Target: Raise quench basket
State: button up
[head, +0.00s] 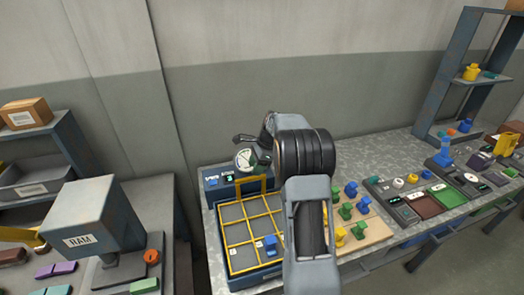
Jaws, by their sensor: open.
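The quench basket (226,243) is a yellow wire frame with a grid of cells, sitting low in a blue-sided unit on the bench. Its yellow upright handle (252,184) rises at the back edge. A small blue piece (270,243) lies in a front cell, and small white marked items show in front cells. My gripper (249,148) is open, small and dark, above and behind the handle, apart from it as far as I can tell. My arm hides the basket's right side.
A round dial gauge (244,160) and a small display (229,179) are at the unit's back. A wooden board with green, blue and yellow pegs (346,211) stands to the right. A RAM press (84,236) is at left; a shelf rack (446,92) stands at far right.

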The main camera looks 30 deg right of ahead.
jog(key=v, duration=1)
jog(key=shift+w, duration=0.15)
